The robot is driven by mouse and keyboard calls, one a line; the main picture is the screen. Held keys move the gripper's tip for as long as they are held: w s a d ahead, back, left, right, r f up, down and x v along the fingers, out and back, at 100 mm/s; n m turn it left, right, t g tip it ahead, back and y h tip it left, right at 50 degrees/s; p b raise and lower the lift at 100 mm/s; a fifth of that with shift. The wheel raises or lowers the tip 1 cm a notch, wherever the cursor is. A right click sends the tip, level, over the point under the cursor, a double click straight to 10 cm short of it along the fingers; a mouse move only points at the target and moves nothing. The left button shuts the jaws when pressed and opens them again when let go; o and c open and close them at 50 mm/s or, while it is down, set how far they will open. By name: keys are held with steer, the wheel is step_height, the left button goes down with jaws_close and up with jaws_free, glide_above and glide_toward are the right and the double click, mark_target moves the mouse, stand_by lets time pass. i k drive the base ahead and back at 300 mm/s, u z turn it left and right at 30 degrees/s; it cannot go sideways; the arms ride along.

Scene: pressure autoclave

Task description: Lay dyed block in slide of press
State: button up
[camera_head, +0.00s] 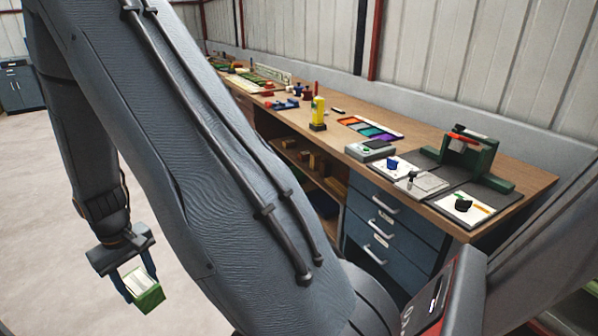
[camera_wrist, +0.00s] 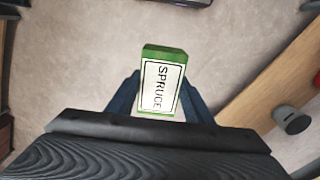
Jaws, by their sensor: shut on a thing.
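My gripper (camera_head: 138,284) is shut on a green block (camera_head: 150,299) with a white face, held over the bare floor well left of the workbench. In the wrist view the block (camera_wrist: 161,86) stands between my gripper's fingers (camera_wrist: 160,100), and its white label reads "SPRUCE". A dark green press-like frame (camera_head: 468,155) with a red-orange part stands at the right end of the bench, on a dark mat. The slide of the press cannot be made out clearly at this size.
The wooden workbench (camera_head: 539,178) runs along the wall, with blue drawers (camera_head: 385,215) below. On it are a yellow bottle (camera_head: 318,112), a tray of coloured strips (camera_head: 365,128) and white cards with dark objects. My arm hides part of the bench. The floor at left is clear.

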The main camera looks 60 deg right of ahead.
mark_target(427, 182)
steer(key=z, duration=3.15)
